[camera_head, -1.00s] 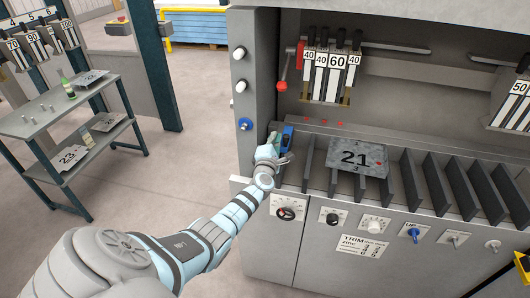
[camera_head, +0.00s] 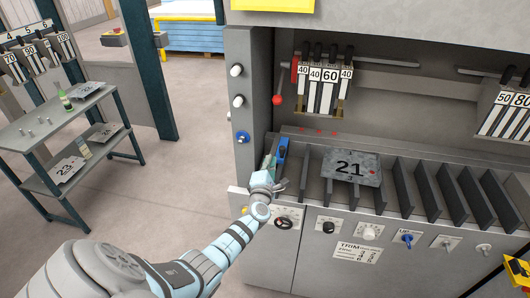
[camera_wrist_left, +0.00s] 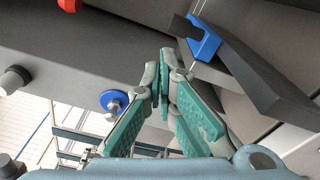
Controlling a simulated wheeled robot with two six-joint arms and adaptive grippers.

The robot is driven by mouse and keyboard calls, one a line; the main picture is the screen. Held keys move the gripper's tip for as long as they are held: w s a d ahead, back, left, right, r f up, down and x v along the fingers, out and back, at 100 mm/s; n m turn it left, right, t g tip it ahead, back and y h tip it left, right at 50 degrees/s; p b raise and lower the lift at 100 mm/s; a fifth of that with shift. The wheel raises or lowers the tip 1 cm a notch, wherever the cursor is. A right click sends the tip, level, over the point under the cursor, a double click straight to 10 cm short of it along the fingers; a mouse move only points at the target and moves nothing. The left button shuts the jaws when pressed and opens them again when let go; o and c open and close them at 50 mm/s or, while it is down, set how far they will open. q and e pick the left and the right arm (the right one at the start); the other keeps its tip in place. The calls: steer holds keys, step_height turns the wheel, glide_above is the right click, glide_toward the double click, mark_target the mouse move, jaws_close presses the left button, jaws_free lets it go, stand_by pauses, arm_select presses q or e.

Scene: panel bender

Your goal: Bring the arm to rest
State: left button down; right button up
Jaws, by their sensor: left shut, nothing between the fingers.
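My left arm comes in from the lower left in the head view. Its left gripper (camera_head: 270,161) is at the left end of the panel bender's slatted bed, close beside a blue clip (camera_head: 282,149). In the left wrist view the teal fingers (camera_wrist_left: 165,75) are shut together with nothing between them. The blue clip (camera_wrist_left: 204,40) sits on a dark slat just to their right and looks apart from them. My right gripper is not in view.
A metal sheet marked 21 (camera_head: 351,167) lies on the slats. A red-knobbed lever (camera_head: 278,99) and numbered tools (camera_head: 330,75) are above. A blue button (camera_head: 243,138) is on the left post. A shelf table (camera_head: 45,128) stands left, with clear floor between.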

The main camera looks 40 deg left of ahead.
arm_select(q)
steer(key=v, duration=0.5)
steer(key=s+d+f+n+g+h+b, duration=0.1)
steer(key=s+d+f+n+g+h, duration=0.1)
steer(key=s+f+n, duration=0.55)
steer(key=s+d+f+n+g+h, duration=0.1)
steer(key=s+f+n+g, duration=0.15)
steer(key=f+n, duration=0.9)
steer(key=s+d+f+n+g+h+b, duration=0.1)
steer(key=s+d+f+n+g+h, duration=0.2)
steer(key=f+n, duration=0.65)
steer(key=s+d+f+n+g+b, duration=0.1)
steer(key=s+f+n, duration=0.4)
steer(key=s, duration=0.7)
steer(key=s+d+f+n+g+h+b, duration=0.1)
steer(key=s+d+f+n+g, duration=0.2)
steer(key=s, duration=1)
steer(key=s+d+f+n+g+b, duration=0.1)
steer(key=s+d+f+n+g, duration=0.1)
steer(key=s+f+n, duration=0.5)
steer(key=s+d+f, duration=0.1)
steer(key=s, duration=0.4)
steer(key=shift+s+d+g+h+b, duration=0.25)
steer(key=shift+g+h+b, duration=0.1)
steer(key=shift+h, duration=0.05)
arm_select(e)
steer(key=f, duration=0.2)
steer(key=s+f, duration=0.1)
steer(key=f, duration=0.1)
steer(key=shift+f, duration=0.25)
